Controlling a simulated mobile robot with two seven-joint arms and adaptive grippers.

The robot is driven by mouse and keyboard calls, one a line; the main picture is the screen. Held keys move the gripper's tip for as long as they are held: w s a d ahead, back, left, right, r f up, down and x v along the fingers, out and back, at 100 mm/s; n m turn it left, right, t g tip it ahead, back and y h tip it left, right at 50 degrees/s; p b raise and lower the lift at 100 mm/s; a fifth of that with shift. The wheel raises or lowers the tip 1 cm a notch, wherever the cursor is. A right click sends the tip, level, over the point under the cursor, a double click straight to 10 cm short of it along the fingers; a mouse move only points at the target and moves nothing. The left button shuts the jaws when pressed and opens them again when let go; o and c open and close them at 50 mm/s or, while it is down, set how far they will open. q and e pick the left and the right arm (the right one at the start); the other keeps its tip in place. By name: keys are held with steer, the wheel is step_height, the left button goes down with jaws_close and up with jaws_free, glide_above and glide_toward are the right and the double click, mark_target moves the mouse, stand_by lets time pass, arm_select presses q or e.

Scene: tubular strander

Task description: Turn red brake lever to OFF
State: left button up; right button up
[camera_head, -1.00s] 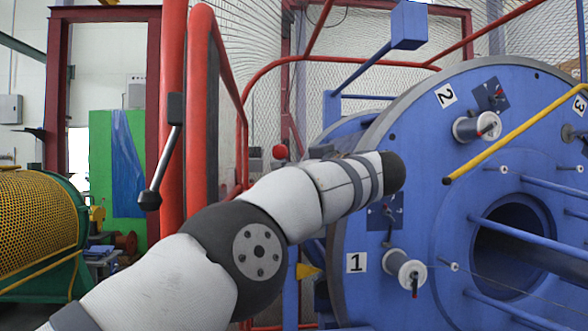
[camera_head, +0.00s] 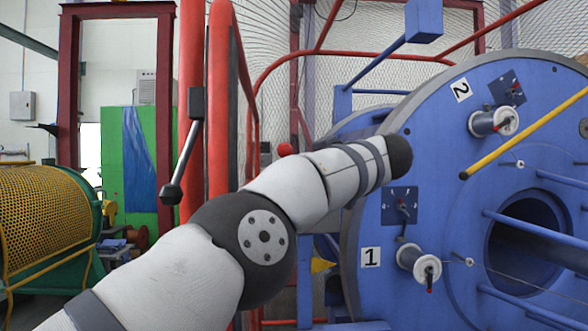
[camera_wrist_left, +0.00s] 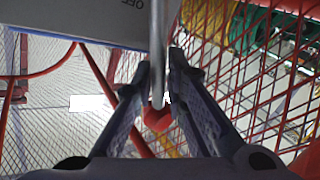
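In the left wrist view the red brake lever has a grey metal rod and a red knob (camera_wrist_left: 158,118). The rod runs down from the pale box (camera_wrist_left: 75,22) marked OFF, whose lettering appears upside down. My left gripper (camera_wrist_left: 159,68) has its two fingers close on either side of the rod and appears shut on it. In the head view my left arm crosses the middle, and its gripper is hidden. A small red ball (camera_head: 285,149) shows behind the arm; I cannot tell if it is the same knob. My right gripper is not in view.
The blue strander disc (camera_head: 440,225) with numbered spools stands at the right, and a yellow bar (camera_head: 520,136) crosses it. Red guard posts (camera_head: 222,90) and a black-knobbed lever (camera_head: 172,194) stand left of centre. Red mesh (camera_wrist_left: 255,85) surrounds the gripper.

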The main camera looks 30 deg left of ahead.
arm_select(q)
steer(key=v, duration=1.2)
steer(key=shift+f, duration=0.15)
